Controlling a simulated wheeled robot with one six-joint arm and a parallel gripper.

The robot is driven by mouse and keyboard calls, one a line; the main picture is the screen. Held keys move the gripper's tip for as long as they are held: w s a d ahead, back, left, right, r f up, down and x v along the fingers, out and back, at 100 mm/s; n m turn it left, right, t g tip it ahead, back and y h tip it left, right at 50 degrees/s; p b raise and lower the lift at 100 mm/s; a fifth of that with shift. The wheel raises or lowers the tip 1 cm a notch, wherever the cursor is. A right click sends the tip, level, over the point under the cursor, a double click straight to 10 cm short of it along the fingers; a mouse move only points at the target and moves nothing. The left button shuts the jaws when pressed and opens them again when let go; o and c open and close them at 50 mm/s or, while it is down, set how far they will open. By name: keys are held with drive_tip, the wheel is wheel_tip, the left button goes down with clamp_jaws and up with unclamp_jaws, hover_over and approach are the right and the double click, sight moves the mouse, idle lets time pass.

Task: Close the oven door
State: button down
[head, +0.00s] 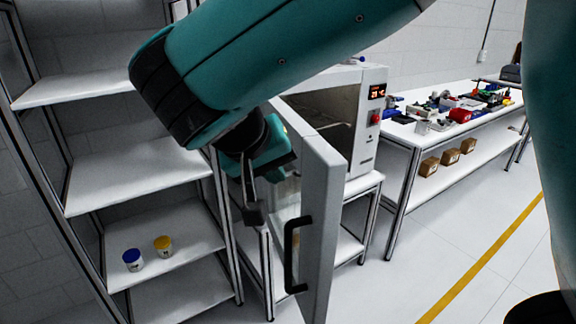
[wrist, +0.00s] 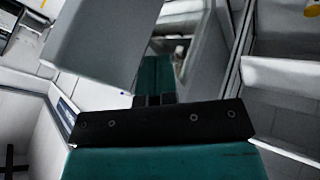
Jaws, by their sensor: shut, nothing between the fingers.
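The oven (head: 368,135) is a pale box with a red display on its front, standing on a white-topped stand. Its door (head: 325,220) is wide open and swung out toward me, with its interior partly showing behind the door's top edge. A black bar handle (head: 290,255) is on the door's left face. My gripper (head: 252,215) is shut and empty, pointing down to the left of the door, on the handle side. I cannot tell whether it touches the door. In the wrist view the shut fingers (wrist: 154,99) are in the middle, and a pale panel, likely the door (wrist: 105,45), is at upper left.
A shelf rack (head: 135,175) stands at left, with a blue-lidded jar (head: 132,260) and a yellow-lidded jar (head: 163,246) on a lower shelf. A workbench (head: 425,135) with tools and small boxes is at right. Open floor (head: 440,250) lies right of the door.

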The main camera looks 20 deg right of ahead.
drive_tip(key=shift+w+d+f+p, duration=0.1)
drive_tip(key=shift+d+f+p, duration=0.1)
drive_tip(key=shift+d, duration=0.6)
drive_tip(key=shift+w+d+f+p, duration=0.15)
drive_tip(key=shift+d+p, duration=0.1)
drive_tip(key=shift+d, duration=0.5)
drive_tip(key=shift+d+f+p, duration=0.2)
drive_tip(key=shift+d, duration=0.6)
